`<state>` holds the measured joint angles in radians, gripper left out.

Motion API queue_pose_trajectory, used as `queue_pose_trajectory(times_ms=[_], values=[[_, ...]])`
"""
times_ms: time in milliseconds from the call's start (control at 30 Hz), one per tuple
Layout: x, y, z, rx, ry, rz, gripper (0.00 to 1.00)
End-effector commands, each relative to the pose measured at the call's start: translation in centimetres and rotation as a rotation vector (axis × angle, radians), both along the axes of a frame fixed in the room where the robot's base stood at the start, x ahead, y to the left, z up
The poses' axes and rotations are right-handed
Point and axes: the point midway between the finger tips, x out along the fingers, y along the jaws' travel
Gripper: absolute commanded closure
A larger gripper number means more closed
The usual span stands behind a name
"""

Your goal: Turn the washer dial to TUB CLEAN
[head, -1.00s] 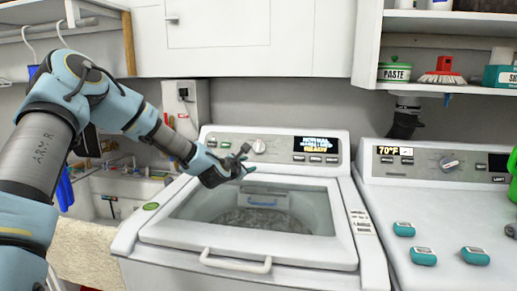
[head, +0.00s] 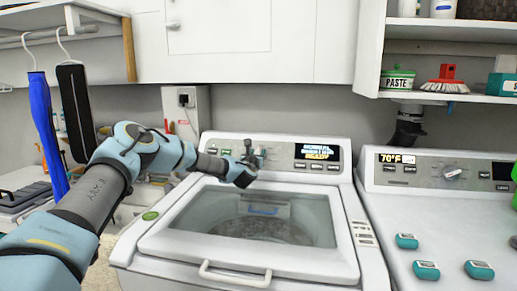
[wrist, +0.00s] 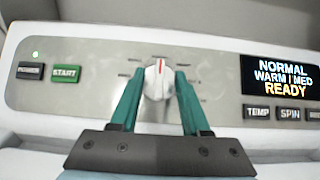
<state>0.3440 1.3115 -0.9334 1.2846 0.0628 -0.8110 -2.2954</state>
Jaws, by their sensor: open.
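The washer (head: 215,262) stands in the middle of the head view with its lid shut. Its white dial (wrist: 156,88) is on the back control panel, with its red mark pointing straight up. The washer display (wrist: 280,78) reads NORMAL, WARM / MED, READY. My gripper (wrist: 159,74) is open, with one teal finger on each side of the dial. I cannot tell whether the fingers touch it. In the head view my gripper (head: 256,155) is at the panel and mostly hides the dial. The labels around the dial are too small to read.
A green START button (wrist: 66,74) is left of the dial; TEMP (wrist: 257,113) and SPIN (wrist: 289,114) buttons are to the right. The dryer (head: 440,225) stands at the right with several teal items on top. White cabinets (head: 230,40) hang above.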

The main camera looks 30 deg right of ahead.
Motion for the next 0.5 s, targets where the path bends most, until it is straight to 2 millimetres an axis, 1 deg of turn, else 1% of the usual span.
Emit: queue_pose_trajectory(times_ms=[33,200,500], values=[[0.4,-0.5,0.1,-0.001,0.001,0.000,0.54],[1.3,-1.3,0.0,0.001,-0.001,-0.001,0.54],[1.7,-1.6,-0.1,0.002,-0.001,-0.001,0.54]])
